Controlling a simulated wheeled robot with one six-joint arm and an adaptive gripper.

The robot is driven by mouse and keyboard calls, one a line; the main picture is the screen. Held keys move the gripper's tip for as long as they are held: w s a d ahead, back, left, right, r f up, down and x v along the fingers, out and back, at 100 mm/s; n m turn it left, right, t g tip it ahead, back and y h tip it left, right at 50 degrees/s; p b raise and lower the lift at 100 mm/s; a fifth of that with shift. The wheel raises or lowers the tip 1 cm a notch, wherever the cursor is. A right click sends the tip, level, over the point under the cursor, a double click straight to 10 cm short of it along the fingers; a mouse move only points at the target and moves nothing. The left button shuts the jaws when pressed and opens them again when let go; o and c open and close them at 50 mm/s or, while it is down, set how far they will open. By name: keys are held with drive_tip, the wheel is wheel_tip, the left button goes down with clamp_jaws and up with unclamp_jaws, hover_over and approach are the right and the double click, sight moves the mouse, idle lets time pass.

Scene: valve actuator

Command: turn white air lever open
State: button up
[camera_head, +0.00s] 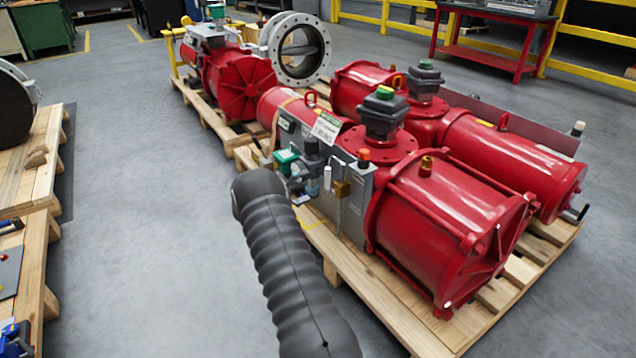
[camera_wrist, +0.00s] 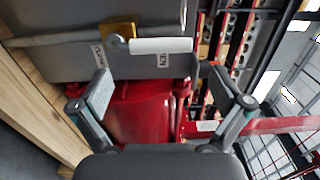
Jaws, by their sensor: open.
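The white air lever (camera_wrist: 160,46) lies level across the upper middle of the wrist view. Its left end meets a brass valve body (camera_wrist: 120,33) on a grey panel (camera_wrist: 60,58). In the head view the white lever (camera_head: 327,178) is a small upright shape beside the brass block (camera_head: 342,190). My gripper (camera_wrist: 152,82) is open, with one finger on each side of the picture. The lever shows between and beyond the fingertips. The gripper looks empty; whether a finger touches the lever cannot be told.
A red actuator cylinder (camera_head: 445,225) stands right of the panel, on a wooden pallet (camera_head: 400,318). The floor (camera_head: 150,200) left of the pallet is clear.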

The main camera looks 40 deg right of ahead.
drive_tip(key=a, duration=0.3)
drive_tip(key=shift+w+a, duration=0.1)
drive_tip(key=shift+a, duration=0.15)
idle(0.4)
